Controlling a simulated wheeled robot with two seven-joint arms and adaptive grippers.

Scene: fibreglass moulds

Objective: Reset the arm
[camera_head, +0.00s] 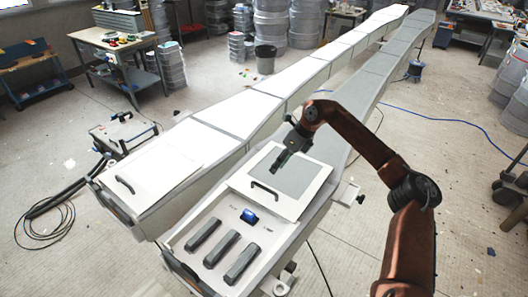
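My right arm comes in from the lower right and bends over the near end of the right-hand mould (345,137). My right gripper (277,166) points down above the white panel with a grey face (300,182), near its black handle (264,190). Its fingers are small and dark, and I cannot tell whether they are open or shut. I see nothing clearly held in it. My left gripper is not in view. Three dark grey bars (221,249) lie in the open tray (203,285) at the mould's near end, beside a small blue item (249,216).
A second long white mould (235,110) runs alongside on the left, with a handled lid (157,165). A workbench (115,42), a grey bin (265,60) and stacked drums (305,25) stand behind. Cables (47,207) lie on the floor at left. Floor at lower right is mostly clear.

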